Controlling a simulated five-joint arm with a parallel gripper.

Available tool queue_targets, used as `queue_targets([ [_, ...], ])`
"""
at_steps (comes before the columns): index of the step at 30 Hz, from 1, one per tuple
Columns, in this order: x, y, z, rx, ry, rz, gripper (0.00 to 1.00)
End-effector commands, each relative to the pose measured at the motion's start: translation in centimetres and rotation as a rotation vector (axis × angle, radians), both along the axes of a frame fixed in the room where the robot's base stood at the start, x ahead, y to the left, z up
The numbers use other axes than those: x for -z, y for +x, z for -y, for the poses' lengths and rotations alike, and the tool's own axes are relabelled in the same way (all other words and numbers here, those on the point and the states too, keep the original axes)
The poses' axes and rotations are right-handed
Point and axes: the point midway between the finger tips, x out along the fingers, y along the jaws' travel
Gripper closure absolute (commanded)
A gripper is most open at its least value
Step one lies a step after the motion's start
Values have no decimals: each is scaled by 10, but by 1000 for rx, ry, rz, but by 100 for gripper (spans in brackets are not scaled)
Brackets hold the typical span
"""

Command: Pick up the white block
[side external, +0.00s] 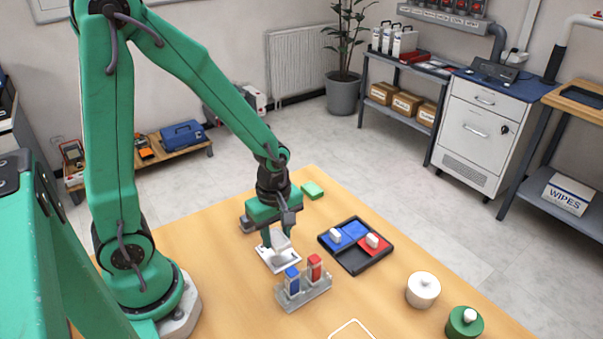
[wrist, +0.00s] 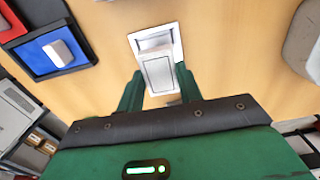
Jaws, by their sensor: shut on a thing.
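My gripper (side external: 278,240) has its green fingers closed on the two sides of a pale white block (side external: 280,246). In the wrist view the white block (wrist: 158,72) sits between the fingertips (wrist: 159,85), slightly tilted in the picture. A white card with a darker inner area (wrist: 155,41) lies on the table below the block, and its front part is hidden by the block. The card also shows in the side view (side external: 270,259). I cannot tell whether the block touches the card.
A black tray (side external: 355,268) to the right holds blue and red plates, each with a small white piece. A clear stand (side external: 305,298) with blue and red items is in front. A white jar (side external: 423,290), green jar (side external: 464,324) and green block (side external: 312,190) stand on the table.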

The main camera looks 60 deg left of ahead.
Motion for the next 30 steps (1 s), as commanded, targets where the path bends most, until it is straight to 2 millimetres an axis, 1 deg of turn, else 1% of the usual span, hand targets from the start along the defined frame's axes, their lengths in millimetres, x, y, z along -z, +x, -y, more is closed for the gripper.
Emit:
queue_targets([
  [1,-6,0,2,2,0,4,87],
  [18,-52,-44,70,6,-1,3,87],
  [24,-64,-54,86,5,-1,3,87],
  [30,-70,-60,95,2,-1,2,87],
])
